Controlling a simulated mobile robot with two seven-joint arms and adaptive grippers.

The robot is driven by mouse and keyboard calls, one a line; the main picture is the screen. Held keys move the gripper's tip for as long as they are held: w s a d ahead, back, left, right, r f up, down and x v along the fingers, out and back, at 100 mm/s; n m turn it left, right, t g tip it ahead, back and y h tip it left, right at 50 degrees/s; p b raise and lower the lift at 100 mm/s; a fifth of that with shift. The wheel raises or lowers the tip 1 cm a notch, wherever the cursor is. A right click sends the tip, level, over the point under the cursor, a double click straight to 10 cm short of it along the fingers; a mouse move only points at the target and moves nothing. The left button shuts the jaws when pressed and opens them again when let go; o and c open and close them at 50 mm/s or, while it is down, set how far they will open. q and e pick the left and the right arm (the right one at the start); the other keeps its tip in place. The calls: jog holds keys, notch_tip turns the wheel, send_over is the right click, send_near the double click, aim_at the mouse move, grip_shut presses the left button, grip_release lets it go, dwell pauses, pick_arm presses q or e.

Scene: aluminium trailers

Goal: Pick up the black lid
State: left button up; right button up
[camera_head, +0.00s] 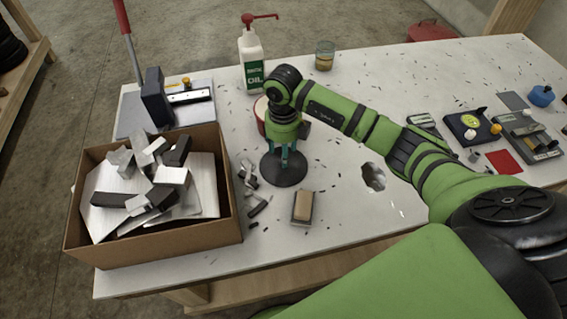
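The black lid (284,176) is a round dark disc on the white table, right of the cardboard box. My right arm comes in from the right, and its gripper (284,160) points down over the middle of the lid. Its teal fingers reach to or just above the lid's top and hide its centre. I cannot tell whether they are closed on a knob there. A red and pale round object (261,112) is partly hidden behind the gripper. My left gripper is not in view.
A cardboard box (190,246) of metal offcuts stands at the left. A small brush or block (303,207) and metal scraps (256,207) lie near the lid. An oil bottle (251,58) and a glass (324,56) stand behind.

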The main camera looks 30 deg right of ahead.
notch_tip(320, 180, down, 4)
jog(key=shift+d+r+p, duration=0.1)
jog(key=shift+p, duration=0.6)
jog(key=shift+f, duration=0.3)
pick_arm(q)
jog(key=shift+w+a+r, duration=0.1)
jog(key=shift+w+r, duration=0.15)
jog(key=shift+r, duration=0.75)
pick_arm(e)
jog(key=shift+w, duration=0.1)
jog(key=c, duration=1)
jog(key=shift+c, duration=0.2)
